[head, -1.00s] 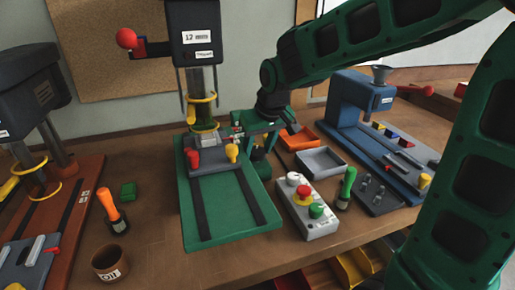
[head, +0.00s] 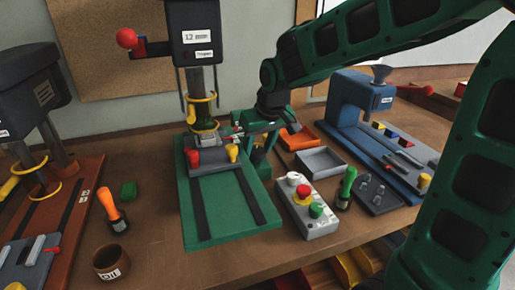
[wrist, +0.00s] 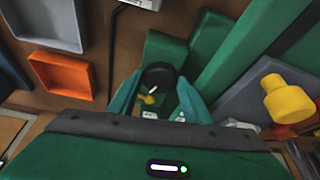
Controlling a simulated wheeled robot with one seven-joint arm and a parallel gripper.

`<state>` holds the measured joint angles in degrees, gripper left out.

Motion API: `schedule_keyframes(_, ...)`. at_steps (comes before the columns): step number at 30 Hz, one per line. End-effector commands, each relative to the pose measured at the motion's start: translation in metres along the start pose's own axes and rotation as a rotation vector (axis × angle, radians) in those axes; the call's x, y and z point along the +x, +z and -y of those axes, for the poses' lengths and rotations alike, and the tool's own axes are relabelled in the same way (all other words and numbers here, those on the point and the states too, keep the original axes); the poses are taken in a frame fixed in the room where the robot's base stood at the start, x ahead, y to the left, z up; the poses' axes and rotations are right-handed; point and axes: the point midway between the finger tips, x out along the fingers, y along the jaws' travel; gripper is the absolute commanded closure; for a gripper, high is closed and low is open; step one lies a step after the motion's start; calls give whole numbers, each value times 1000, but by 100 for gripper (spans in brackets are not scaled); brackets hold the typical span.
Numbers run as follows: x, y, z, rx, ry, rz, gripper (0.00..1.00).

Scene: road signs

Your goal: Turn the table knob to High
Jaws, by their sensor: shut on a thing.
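The table knob (wrist: 158,76) is a round black knob with a small white pointer mark. In the wrist view it sits at the end of a green block, between my two teal fingertips. My gripper (wrist: 157,88) is shut on it. Small white labels lie just below the knob, partly covered by my gripper; I cannot read them. In the head view my gripper (head: 262,132) is at the right rear side of the green press table (head: 232,205), and the knob is hidden there.
An orange tray (head: 298,138) and a grey tray (head: 321,161) lie right of my gripper. A button box (head: 307,205) stands in front.

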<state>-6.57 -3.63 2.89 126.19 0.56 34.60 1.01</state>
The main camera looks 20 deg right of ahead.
Motion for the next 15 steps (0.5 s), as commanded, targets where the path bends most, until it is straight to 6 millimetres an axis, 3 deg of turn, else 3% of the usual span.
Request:
schedule_keyframes(3, 0, -5, -2, 3, 3, -13, 78)
schedule_keyframes(4, 0, -5, -2, 3, 3, -13, 48)
schedule_keyframes(6, 0, -5, -1, 3, 3, -13, 37)
schedule_keyframes(15, 0, -6, 3, -4, -2, -13, 37)
